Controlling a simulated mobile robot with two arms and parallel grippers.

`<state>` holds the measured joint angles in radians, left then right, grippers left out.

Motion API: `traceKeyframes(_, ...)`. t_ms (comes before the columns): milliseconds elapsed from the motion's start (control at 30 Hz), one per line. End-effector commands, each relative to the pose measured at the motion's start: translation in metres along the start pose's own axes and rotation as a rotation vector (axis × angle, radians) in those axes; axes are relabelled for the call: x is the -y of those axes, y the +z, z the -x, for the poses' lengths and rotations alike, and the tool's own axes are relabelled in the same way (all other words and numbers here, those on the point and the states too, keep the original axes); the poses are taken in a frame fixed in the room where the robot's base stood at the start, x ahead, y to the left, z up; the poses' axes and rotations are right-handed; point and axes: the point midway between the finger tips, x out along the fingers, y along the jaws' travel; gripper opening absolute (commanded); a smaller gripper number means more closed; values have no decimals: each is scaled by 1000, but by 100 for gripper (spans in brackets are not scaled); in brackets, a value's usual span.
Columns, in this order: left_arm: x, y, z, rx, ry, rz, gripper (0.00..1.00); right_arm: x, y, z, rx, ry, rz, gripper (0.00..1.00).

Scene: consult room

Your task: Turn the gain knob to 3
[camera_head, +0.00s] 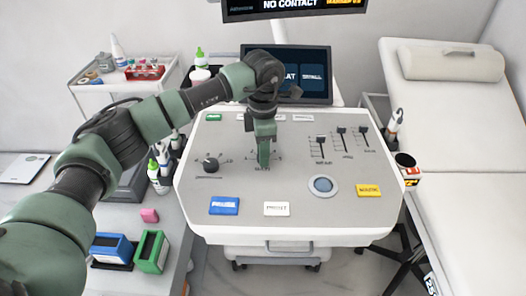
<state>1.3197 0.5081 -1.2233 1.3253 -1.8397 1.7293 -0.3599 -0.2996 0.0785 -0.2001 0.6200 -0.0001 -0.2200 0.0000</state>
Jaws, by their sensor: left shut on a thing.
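A light grey control console (240,205) stands in the middle of the head view. My left gripper (264,163) points straight down onto its panel, shut on a knob there. The gripper hides this knob, so its pointer and setting cannot be seen; parts of a printed dial show around the fingers, with a label below too small to read. A second knob (211,163), black and round with its own dial, sits apart to the left of the gripper. My right gripper is not in view.
Several sliders (341,138) stand to the right of the gripper. A round blue trackball (323,185), a blue button (224,206), a white button (276,209) and a yellow button (369,191) lie nearer. A screen (302,75) rises behind. A couch (455,130) flanks the right side.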

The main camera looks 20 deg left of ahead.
Motion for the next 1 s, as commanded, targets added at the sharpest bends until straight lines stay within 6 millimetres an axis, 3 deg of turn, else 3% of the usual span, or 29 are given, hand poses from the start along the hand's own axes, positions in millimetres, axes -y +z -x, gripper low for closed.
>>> traceKeyframes(33, -2, 1, 3, 5, 5, 2, 36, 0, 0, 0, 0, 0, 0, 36)
traceKeyframes(100, -2, 0, 3, 4, 5, 2, 52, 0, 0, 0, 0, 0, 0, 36)
traceKeyframes(467, -1, 0, 4, 2, 3, 1, 52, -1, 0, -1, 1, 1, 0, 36)
traceKeyframes(800, -1, 1, 57, 5, 6, 1, 52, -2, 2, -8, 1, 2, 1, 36)
traceKeyframes(1000, -1, 0, 77, 3, 4, 2, 52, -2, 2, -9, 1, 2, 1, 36)
